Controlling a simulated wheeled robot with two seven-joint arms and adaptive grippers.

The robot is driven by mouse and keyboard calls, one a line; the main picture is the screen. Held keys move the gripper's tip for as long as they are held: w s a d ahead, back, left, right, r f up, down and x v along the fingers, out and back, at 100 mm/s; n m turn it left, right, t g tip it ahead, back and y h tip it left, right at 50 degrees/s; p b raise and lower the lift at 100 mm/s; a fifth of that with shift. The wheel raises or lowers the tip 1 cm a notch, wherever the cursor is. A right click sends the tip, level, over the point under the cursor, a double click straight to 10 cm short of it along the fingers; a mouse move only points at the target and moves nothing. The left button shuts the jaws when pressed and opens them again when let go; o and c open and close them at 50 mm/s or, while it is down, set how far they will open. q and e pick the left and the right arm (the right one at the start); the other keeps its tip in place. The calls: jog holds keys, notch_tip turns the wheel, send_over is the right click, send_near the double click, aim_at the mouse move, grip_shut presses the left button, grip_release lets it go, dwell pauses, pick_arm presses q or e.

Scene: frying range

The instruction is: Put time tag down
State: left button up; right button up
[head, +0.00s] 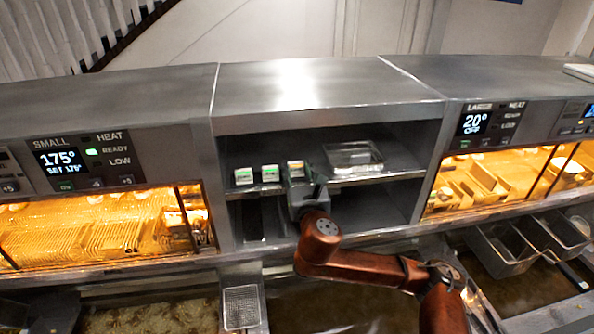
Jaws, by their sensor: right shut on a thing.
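Three small time tags stand in a row on the upper shelf of the middle cabinet in the head view. The left tag (244,176) and the middle tag (270,173) have green tops. The right tag (295,168) has an orange top and is at the tip of my right gripper (300,186). My right gripper is shut on this orange tag, at the front edge of the shelf. The gripper hides the tag's lower part, so I cannot tell whether it touches the shelf. My left gripper is out of view.
A clear tray (353,157) sits on the same shelf (392,165), right of the tags. Lit warming cabinets flank the shelf. Below are frying vats, a wire basket (241,307) and metal baskets (503,250) at the right. The lower shelf is mostly open.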

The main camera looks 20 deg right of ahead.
jog(key=shift+f, duration=0.15)
jog(key=o, duration=0.6)
jog(key=shift+s, duration=0.2)
jog(key=shift+o, duration=1)
jog(key=shift+s, duration=0.1)
jog(key=shift+o, duration=0.8)
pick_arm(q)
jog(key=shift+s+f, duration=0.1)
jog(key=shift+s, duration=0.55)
pick_arm(e)
jog(key=shift+w, duration=0.2)
